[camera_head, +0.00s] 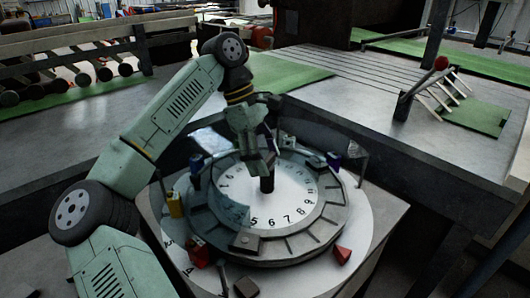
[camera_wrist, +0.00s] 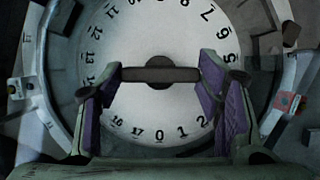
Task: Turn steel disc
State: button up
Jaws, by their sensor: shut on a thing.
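The steel disc (camera_head: 295,187) is a pale round dial with black numbers, lying flat within a dark segmented ring (camera_head: 301,243). It also fills much of the wrist view (camera_wrist: 157,108). A dark bar with a round hub (camera_wrist: 159,74) crosses its middle. My gripper (camera_head: 266,168) points down over the centre of the disc. In the wrist view its purple-padded fingers (camera_wrist: 160,83) sit at the two ends of the bar, shut on it. In the head view my arm and gripper hide part of the disc's far side.
Small coloured blocks stand around the ring: a yellow one (camera_head: 175,204), a red one (camera_head: 199,253) and a red wedge (camera_head: 343,255). A grey bench (camera_head: 400,150) lies behind and to the right. A rack with a red ball (camera_head: 441,63) stands on it.

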jog(key=shift+w+d+r+m+g+y+p, duration=0.15)
jog(key=shift+m+g+p, duration=0.15)
jog(key=shift+m+p, duration=0.45)
jog(key=shift+s+a+m+g+y+p, duration=0.15)
jog(key=shift+m+g+p, duration=0.2)
jog(key=shift+m, duration=0.7)
jog(key=shift+w+d+m+p, duration=0.1)
jog(key=shift+w+m+p, duration=0.05)
jog(key=shift+m+p, duration=0.25)
jog(key=o, duration=1.7)
jog(key=shift+y, duration=0.3)
jog(key=v, duration=1.1)
jog(key=shift+w+r, duration=0.1)
jog(key=shift+r, duration=0.25)
